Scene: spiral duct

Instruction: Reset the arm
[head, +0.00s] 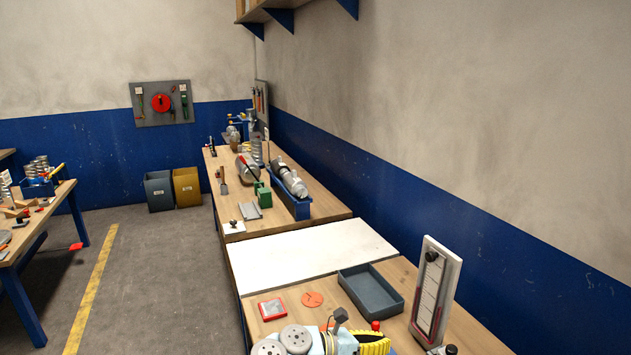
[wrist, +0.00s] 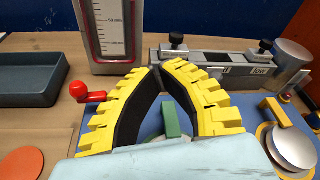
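My gripper (wrist: 156,72) has two yellow ribbed fingers with black inner pads. In the wrist view the fingers bow outward and their tips come nearly together. No object shows pinched at the tips. A green post (wrist: 172,120) shows in the gap between the fingers, and I cannot tell how far beyond them it stands. In the head view my gripper (head: 377,342) is at the bottom edge, above the near bench, partly cut off. Its light blue body (wrist: 170,162) fills the bottom of the wrist view.
On the near bench (head: 404,272) stand an empty grey tray (head: 371,290), an upright gauge (head: 434,290), an orange disc (head: 312,299) and a red-framed piece (head: 272,308). A red knob (wrist: 78,90) is beside the left finger. A grey clamp fixture (wrist: 225,70) lies beyond. The white board (head: 310,252) is clear.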

